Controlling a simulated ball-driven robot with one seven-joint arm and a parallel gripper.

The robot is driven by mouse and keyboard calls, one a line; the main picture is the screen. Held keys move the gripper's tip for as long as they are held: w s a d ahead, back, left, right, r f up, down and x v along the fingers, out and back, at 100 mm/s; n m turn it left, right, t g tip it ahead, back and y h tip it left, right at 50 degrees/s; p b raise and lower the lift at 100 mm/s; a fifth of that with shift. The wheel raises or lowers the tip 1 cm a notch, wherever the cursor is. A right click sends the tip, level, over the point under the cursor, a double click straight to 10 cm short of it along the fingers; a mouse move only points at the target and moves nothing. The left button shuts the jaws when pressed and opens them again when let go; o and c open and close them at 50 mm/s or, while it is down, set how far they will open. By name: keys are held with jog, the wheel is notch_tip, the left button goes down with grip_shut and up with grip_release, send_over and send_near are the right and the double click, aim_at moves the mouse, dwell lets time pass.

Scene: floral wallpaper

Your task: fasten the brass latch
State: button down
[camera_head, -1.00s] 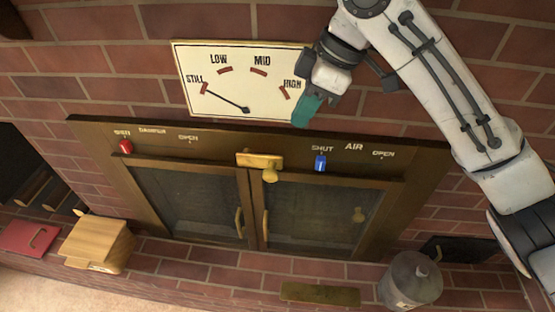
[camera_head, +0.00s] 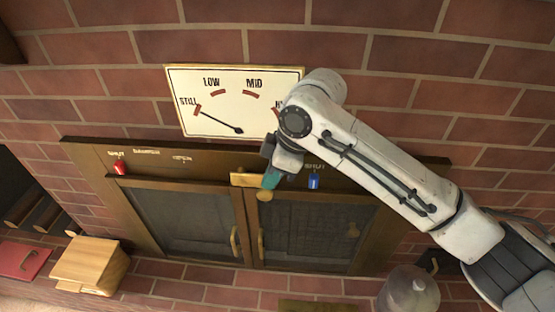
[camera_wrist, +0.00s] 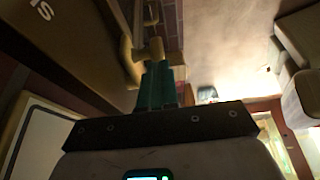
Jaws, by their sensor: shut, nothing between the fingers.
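The brass latch (camera_head: 242,180) sits at the top where the two glass doors meet, its bar roughly level and its round knob (camera_head: 264,196) hanging just below the right part. My gripper (camera_head: 270,181) is shut and empty, its teal fingertips at the latch's right part, just above the knob. In the wrist view the teal fingers (camera_wrist: 158,85) are together, with brass latch parts (camera_wrist: 155,48) right beyond their tips. I cannot tell whether they touch. My wrist hides the latch's right end in the head view. The left door (camera_head: 190,220) and right door (camera_head: 315,232) look closed.
A dial plate (camera_head: 215,82) is on the brick wall above, its right end hidden by my arm. A red slider (camera_head: 119,167) and a blue slider (camera_head: 314,181) flank the latch. A wooden box (camera_head: 88,262), a red item (camera_head: 22,260) and a glass jug (camera_head: 409,292) stand below.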

aim_at(271, 199)
jog(key=shift+a+f, duration=0.15)
jog(key=shift+f, duration=0.45)
jog(key=shift+f, duration=0.1)
jog(key=shift+f+y, duration=0.2)
jog(key=shift+y, duration=0.2)
jog(key=shift+d+f+y+b, duration=0.3)
jog(key=shift+f+y+b, duration=0.25)
jog(key=shift+f+y, duration=0.05)
jog(key=shift+d+f+y+b, duration=0.25)
jog(key=shift+f+y+b, duration=0.3)
jog(key=shift+y, duration=0.05)
notch_tip(271, 199, down, 2)
jog(key=y+b, duration=0.2)
jog(key=shift+d+y, duration=0.15)
jog(key=shift+y, duration=0.25)
jog(key=shift+f+b, duration=0.5)
jog(key=shift+b, duration=0.05)
